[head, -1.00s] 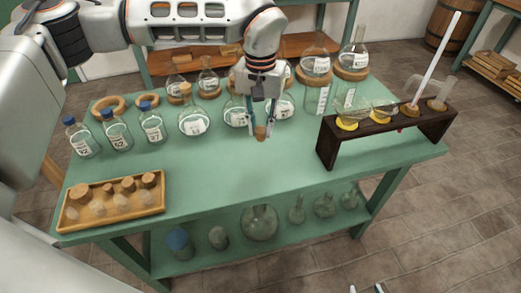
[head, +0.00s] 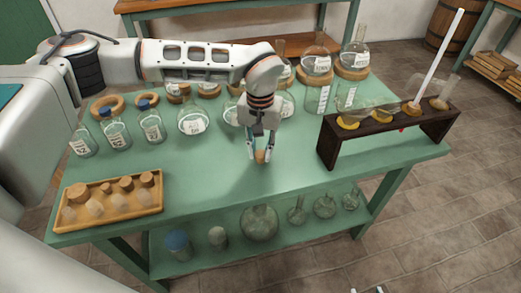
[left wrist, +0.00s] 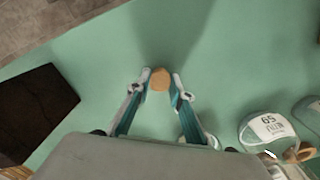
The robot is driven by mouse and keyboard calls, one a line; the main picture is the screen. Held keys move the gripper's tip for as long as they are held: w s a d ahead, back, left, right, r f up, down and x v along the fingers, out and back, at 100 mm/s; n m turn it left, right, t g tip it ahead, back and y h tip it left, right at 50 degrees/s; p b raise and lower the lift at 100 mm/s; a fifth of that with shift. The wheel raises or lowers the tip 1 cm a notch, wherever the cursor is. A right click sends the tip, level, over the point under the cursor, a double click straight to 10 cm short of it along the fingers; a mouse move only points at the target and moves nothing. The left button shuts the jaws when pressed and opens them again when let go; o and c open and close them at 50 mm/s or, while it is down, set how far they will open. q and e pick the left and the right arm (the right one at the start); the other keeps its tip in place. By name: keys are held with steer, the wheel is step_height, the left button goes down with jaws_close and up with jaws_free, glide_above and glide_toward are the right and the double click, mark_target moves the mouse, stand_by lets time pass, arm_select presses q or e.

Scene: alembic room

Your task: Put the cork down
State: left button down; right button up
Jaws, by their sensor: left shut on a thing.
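The cork (head: 261,156) is a small tan-brown stopper. My left gripper (head: 261,153) is shut on it from above, over the bare middle of the green table (head: 215,170). The left wrist view shows the cork (left wrist: 161,79) between the two fingertips of my left gripper (left wrist: 161,84). The cork is low over the tabletop; I cannot tell whether it touches it. Only two fingertips of my right gripper (head: 366,290) show at the bottom edge of the head view, apart from each other.
A wooden tray (head: 113,217) with several corks and stoppers lies at the front left. Labelled flasks and bottles (head: 193,121) line the back. A dark rack (head: 328,147) with funnels stands to the right. The front middle of the table is clear.

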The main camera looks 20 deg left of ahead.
mark_target(261, 154)
arm_select(q)
steer(key=shift+f, duration=0.15)
steer(key=c, duration=1.8)
jaws_free()
steer(key=shift+r+p, duration=0.55)
steer(key=shift+r, duration=5.6)
steer(key=shift+s, duration=0.1)
